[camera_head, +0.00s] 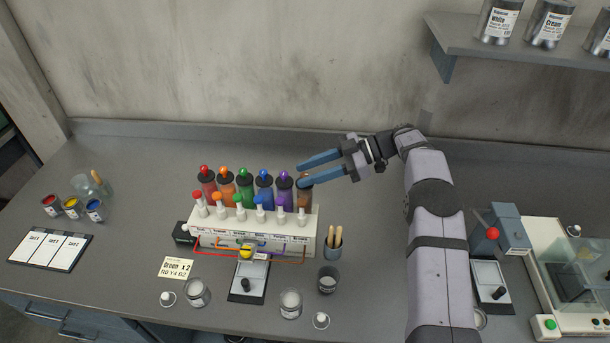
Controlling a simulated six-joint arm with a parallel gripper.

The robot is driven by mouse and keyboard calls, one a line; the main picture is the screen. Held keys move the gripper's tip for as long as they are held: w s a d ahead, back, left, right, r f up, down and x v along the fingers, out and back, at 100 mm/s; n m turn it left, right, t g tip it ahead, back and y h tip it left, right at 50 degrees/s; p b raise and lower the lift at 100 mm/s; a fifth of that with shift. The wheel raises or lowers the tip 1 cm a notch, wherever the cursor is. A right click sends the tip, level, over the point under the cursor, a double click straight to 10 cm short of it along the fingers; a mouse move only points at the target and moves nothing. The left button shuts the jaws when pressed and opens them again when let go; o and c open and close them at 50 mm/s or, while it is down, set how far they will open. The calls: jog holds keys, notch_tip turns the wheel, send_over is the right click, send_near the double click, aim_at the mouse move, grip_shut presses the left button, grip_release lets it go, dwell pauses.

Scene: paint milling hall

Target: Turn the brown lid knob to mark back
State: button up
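A row of dark-lidded paint canisters stands behind a white rack (258,240) on the bench. The brown canister (304,198) is at the right end of the row. Its lid and knob are mostly hidden behind my fingers, so I cannot tell which mark the knob faces. My gripper (299,174) reaches in from the right with its two blue fingers apart. Its fingertips are over or just in front of the brown canister's top. Nothing is clearly held between them, and I cannot tell whether they touch the knob.
The purple canister (284,192) stands close on the left of the brown one, with blue, green, orange and red beyond. White bottles stand along the rack. A cup of wooden sticks (333,249) and glass jars are in front. The bench behind the canisters is clear.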

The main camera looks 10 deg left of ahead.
jog(key=b+v, duration=0.2)
jog(key=v, duration=0.4)
dwell(0.4)
